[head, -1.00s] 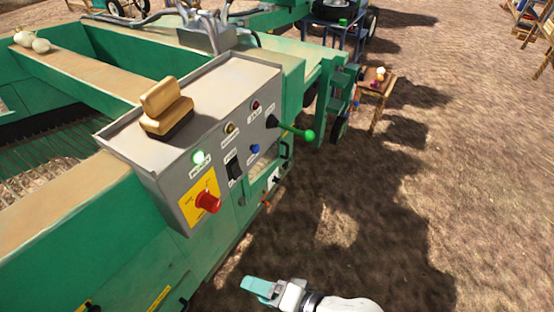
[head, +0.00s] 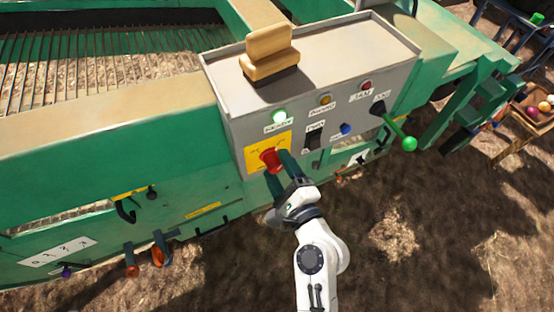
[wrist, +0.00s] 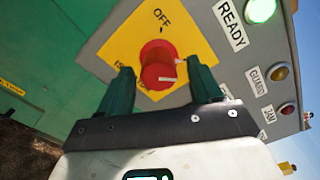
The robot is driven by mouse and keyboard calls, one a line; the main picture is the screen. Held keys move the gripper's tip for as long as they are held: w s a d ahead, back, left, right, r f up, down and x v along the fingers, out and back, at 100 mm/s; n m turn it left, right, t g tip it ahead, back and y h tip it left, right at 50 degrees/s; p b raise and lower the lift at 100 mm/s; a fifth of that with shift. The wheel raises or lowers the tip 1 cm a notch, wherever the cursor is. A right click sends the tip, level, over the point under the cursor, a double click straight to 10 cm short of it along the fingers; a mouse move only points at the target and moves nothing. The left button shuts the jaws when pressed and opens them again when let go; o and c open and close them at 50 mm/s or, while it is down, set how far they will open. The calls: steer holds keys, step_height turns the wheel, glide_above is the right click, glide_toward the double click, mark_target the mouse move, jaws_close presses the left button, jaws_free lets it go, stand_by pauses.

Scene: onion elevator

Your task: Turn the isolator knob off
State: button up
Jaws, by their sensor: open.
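The red isolator knob (head: 269,159) sits on a yellow plate (head: 255,146) at the lower left of the grey control panel's front. In the wrist view the knob (wrist: 158,66) shows a white mark on its right side, and "OFF" is printed above it on the yellow plate (wrist: 126,48). My gripper (head: 279,172) is at the knob, with its fingers open on either side of it. In the wrist view the gripper (wrist: 160,88) has one dark green finger left and one right of the knob. Whether either finger touches it I cannot tell.
The panel also has a lit green READY lamp (head: 279,117), an amber lamp (head: 325,99), a red lamp (head: 366,85), a blue button (head: 346,129) and a green-tipped lever (head: 409,144). A tan seat-like block (head: 270,55) stands on top. Open ground lies in front.

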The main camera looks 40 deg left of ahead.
steer(key=shift+x, duration=0.95)
steer(key=c, duration=1.1)
